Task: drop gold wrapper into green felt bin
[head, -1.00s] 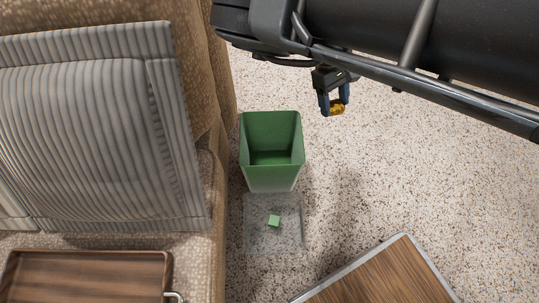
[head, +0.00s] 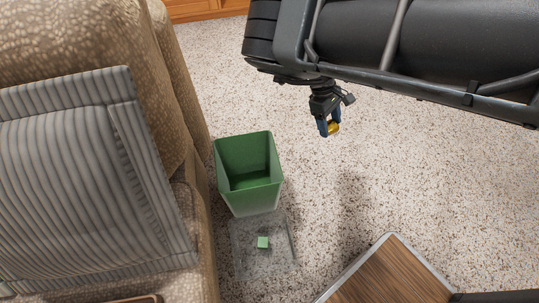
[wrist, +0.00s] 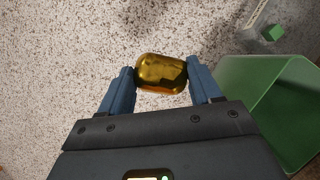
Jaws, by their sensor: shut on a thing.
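The gold wrapper (wrist: 161,73) is a shiny rounded piece held between the two blue fingers of my gripper (wrist: 162,82) in the wrist view. In the head view my gripper (head: 329,129) hangs above the floor with the gold wrapper (head: 334,128) at its tips, to the right of the bin and apart from it. The green felt bin (head: 249,194) stands upright on the floor, open at the top; the inside that shows looks empty. In the wrist view the bin (wrist: 290,110) is at the right edge, partly hidden by my gripper.
A clear flat tray (head: 280,262) with a small green cube (head: 263,242) lies in front of the bin. A beige sofa (head: 190,215) with a striped cushion (head: 90,190) stands close at left. A wood-topped table (head: 395,275) is at lower right. Speckled floor between is clear.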

